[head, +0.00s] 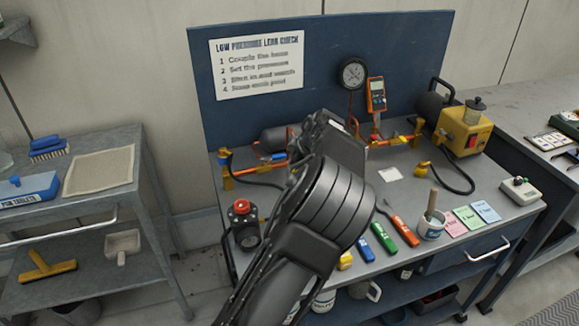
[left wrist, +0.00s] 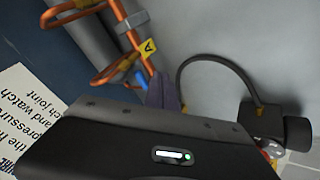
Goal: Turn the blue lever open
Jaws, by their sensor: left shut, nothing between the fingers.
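The blue lever (left wrist: 141,79) shows in the left wrist view on the orange copper pipe, just below a yellow tag marked A (left wrist: 148,47). My left gripper's fingers (left wrist: 165,92) are shut and empty, right beside the lever; I cannot tell whether they touch it. In the head view, a small blue part (head: 278,156) shows on the orange pipe left of my arm, apparently this lever. My wrist and forearm hide the middle of the pipe run and the fingertips there. My right gripper is not in view.
A dark hose (left wrist: 205,60) curves close to the fingers in the left wrist view. Markers and a brush cup (head: 431,225) lie at the front.

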